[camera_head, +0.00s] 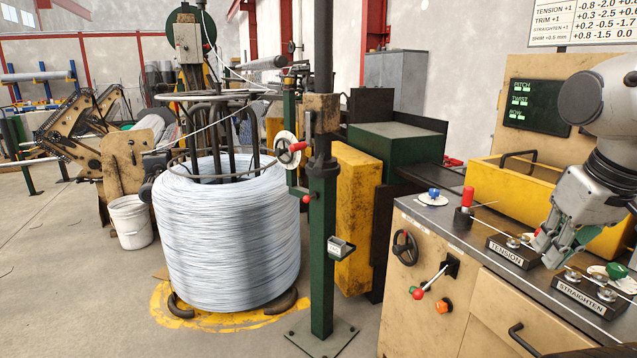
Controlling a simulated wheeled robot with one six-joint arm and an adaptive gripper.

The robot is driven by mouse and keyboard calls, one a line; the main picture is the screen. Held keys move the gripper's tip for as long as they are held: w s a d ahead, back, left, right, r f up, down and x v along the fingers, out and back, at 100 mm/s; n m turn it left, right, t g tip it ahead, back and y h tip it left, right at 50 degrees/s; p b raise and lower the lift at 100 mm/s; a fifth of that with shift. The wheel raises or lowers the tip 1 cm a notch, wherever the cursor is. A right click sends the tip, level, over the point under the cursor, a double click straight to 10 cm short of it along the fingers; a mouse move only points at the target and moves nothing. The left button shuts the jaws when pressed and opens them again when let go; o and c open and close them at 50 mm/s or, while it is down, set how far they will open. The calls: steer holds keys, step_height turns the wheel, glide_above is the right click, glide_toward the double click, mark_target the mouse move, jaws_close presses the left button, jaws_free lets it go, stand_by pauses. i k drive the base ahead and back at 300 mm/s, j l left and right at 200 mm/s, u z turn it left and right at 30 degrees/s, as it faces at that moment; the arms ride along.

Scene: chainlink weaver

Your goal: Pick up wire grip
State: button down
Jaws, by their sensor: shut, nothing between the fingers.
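My gripper (549,250) hangs down over the console top at the right, its greenish fingers shut and empty between the TENSION block (508,250) and the STRAIGHTEN block (592,296). I cannot tell for sure which thing is the wire grip. A red-handled piece (467,197) stands upright on a dark base at the back of the console top, left of my gripper and apart from it. A thin wire (478,222) runs across the console. Whether my fingertips touch the console or the wire is unclear.
A yellow bin (520,185) with a dark handle stands behind my gripper. A blue knob (433,193) sits on the console's left end. A green post (322,255) and a large wire coil (228,240) stand left. Floor between coil and console is narrow.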

mark_target(468, 190)
steer(key=i+z, duration=0.1)
steer(key=z, duration=0.3)
steer(key=j+z, duration=0.15)
steer(key=z, duration=0.2)
steer(key=i+j+z, duration=0.1)
steer(key=z, duration=0.3)
steer(key=i+j+z, duration=0.25)
steer(key=j, duration=0.25)
steer(key=j+z, duration=0.25)
steer(key=j, duration=0.3)
steer(key=i+j+z, duration=0.2)
steer(key=j, duration=1.45)
